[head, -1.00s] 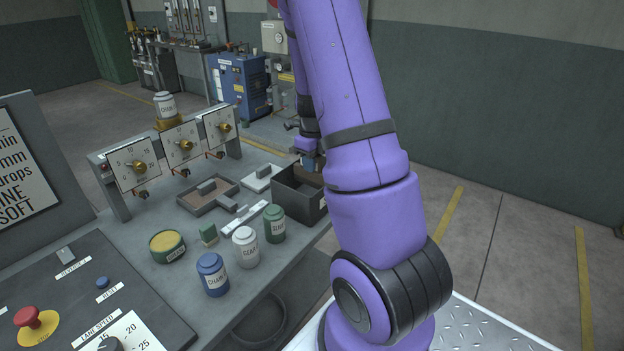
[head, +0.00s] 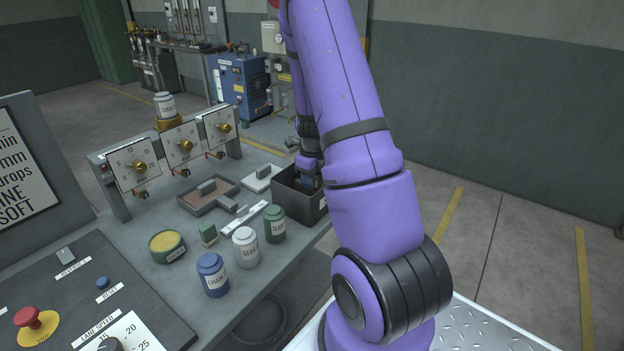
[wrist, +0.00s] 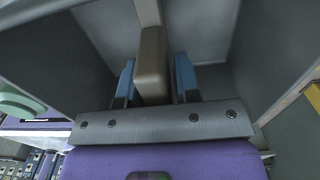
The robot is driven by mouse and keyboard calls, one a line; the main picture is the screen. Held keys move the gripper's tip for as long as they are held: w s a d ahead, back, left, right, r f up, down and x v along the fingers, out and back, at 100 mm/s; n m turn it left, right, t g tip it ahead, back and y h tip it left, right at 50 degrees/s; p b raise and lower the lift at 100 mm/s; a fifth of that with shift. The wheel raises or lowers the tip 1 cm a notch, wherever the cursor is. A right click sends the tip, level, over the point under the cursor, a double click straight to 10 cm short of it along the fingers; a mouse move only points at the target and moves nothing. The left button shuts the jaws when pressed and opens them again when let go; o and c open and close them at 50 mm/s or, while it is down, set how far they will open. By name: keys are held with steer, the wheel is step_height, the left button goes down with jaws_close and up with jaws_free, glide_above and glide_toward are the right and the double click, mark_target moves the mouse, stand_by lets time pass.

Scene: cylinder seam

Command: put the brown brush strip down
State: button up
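The brown brush strip (wrist: 152,65) shows in the wrist view, standing between the two blue fingers of my gripper (wrist: 157,78). A narrow gap shows on its right side, and it lies very near the left finger. My gripper looks slightly open around it. Both are inside the dark grey open bin (head: 294,206), whose walls rise around them in the wrist view. In the head view my gripper (head: 309,180) is down in the bin, partly hidden by my arm, and the strip is hidden. Whether the strip touches the bin floor cannot be told.
Left of the bin are a shallow tray (head: 190,207), a white block (head: 262,179) and a green jar (head: 274,223). The bin's walls are close around my gripper.

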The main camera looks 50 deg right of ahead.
steer(key=shift+o, duration=0.8)
